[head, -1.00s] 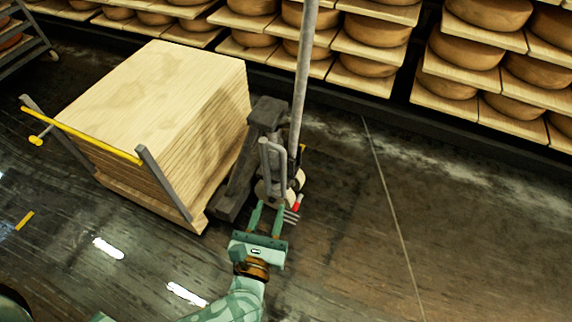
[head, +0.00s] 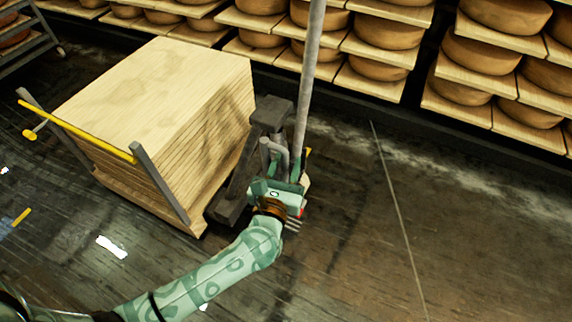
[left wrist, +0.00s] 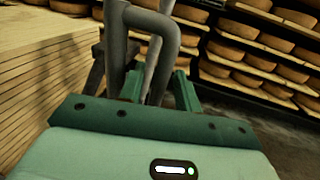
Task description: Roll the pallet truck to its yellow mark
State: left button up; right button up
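The pallet truck (head: 227,203) is dark grey and bears a tall stack of pale boards (head: 150,85). Its long grey pole (head: 309,70) rises past a bent grey bar. My left gripper (head: 281,168) is at the truck's handle end, right of the stack. In the left wrist view its green fingers (left wrist: 158,90) are apart, with the bent grey bar (left wrist: 150,20) and the pole just ahead, partly between them. I cannot tell whether they touch. A short yellow strip (head: 21,217) lies on the floor at far left. My right gripper is out of view.
Racks of cheese wheels (head: 375,65) line the back wall. A yellow bar (head: 75,124) between grey posts stands across the stack's near left side. A dark wheeled rack (head: 25,45) stands at the upper left. The floor (head: 470,230) at right is clear.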

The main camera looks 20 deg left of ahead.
pick_arm(q)
grip_shut()
jog(key=shift+a, duration=0.95)
jog(key=shift+c, duration=0.2)
grip_release()
jog(key=shift+a, duration=0.1)
jog(key=shift+o, duration=0.2)
jog(key=shift+d, duration=0.3)
